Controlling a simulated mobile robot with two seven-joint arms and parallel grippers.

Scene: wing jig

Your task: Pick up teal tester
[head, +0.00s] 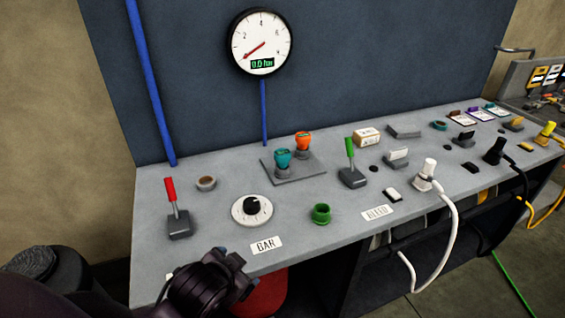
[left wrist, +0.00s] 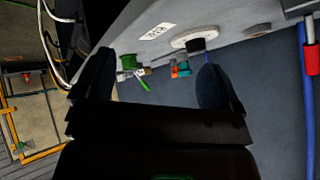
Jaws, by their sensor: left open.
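The teal tester (head: 282,158) stands upright on a flat grey plate (head: 290,178) on the bench, just left of the orange tester (head: 303,141). My left gripper (head: 226,270) is at the bench's front edge, low in the head view, apart from the testers. In the left wrist view my left gripper (left wrist: 155,82) shows both dark fingers spread, with nothing between them. The teal tester (left wrist: 183,73) and orange tester appear small beyond the fingers, with a tilted picture. My right gripper is not in view.
A white dial (head: 252,210) and a green cup (head: 321,214) stand between my left gripper and the plate. A red lever (head: 172,195) is at left and a green lever (head: 350,160) right of the plate. A round gauge (head: 260,43) hangs on the back panel.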

